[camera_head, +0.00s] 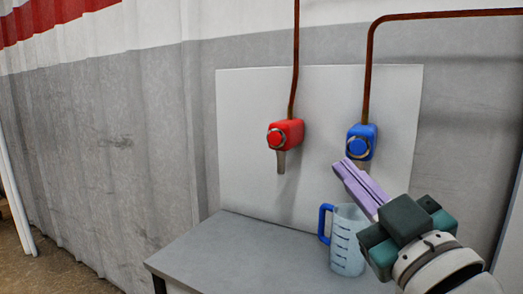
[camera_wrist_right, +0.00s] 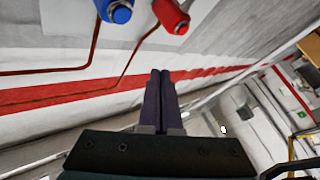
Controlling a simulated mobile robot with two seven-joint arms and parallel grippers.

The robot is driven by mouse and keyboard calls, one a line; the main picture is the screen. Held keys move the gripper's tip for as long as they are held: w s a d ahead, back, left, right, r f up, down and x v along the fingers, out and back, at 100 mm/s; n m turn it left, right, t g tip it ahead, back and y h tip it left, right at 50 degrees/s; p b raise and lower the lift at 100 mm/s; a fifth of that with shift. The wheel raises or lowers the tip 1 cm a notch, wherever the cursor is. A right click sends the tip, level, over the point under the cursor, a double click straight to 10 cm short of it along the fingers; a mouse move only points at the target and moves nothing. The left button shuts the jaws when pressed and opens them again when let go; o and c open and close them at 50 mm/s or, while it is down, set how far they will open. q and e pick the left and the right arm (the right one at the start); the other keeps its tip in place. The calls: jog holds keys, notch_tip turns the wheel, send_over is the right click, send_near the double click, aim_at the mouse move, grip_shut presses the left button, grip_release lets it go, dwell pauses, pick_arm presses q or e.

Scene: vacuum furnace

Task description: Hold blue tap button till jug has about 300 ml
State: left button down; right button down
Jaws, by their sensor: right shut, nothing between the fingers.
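The blue tap (camera_head: 369,133) is mounted on a pale wall panel, with its round blue button (camera_head: 358,147) facing out. My right gripper (camera_head: 343,166) is shut and empty. Its lilac fingertips appear just below and left of the blue button; contact cannot be made out. The clear jug (camera_head: 347,243) with a blue handle (camera_head: 324,223) stands upright on the table below the blue tap, partly behind my gripper. Its water level cannot be read. In the right wrist view the blue tap (camera_wrist_right: 116,11) is at the top, beyond the shut fingers (camera_wrist_right: 160,73). My left gripper is out of view.
A red tap (camera_head: 290,130) is on the same panel (camera_head: 240,130), left of the blue one. Rusty pipes (camera_head: 369,70) run up from both taps. The grey table (camera_head: 240,250) is clear left of the jug. A corrugated wall (camera_head: 110,150) stands at left.

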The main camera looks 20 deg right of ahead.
aim_at(358, 148)
jog(key=shift+w+d, duration=0.1)
jog(key=shift+d, duration=0.05)
jog(key=w+d+b, duration=0.2)
jog(key=w+d, duration=0.3)
jog(key=d, duration=0.1)
jog(key=shift+w+d, duration=0.35)
dwell(1.0)
dwell(1.0)
jog(key=shift+w+d, duration=0.25)
jog(key=shift+d, duration=0.05)
